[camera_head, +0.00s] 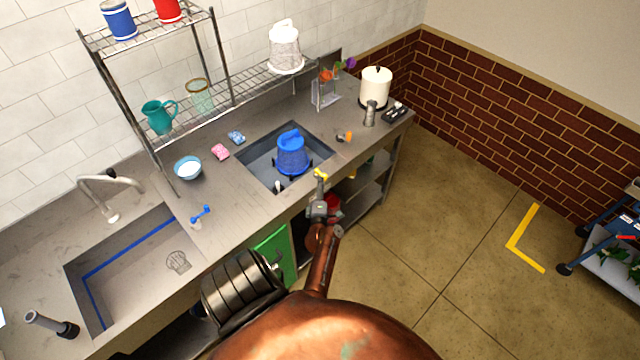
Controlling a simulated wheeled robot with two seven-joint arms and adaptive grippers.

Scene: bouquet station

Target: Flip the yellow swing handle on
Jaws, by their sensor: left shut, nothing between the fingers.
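The yellow swing handle (320,174) sits at the front edge of the counter, just right of the sunken basin with the blue bucket. It looks small, and its exact angle is hard to read. My left gripper (318,206) is shut and empty, just in front of and below the handle. It overlaps the handle's lower end in the picture, so I cannot tell whether they touch. My right gripper is not in view.
The floor right of the counter is open.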

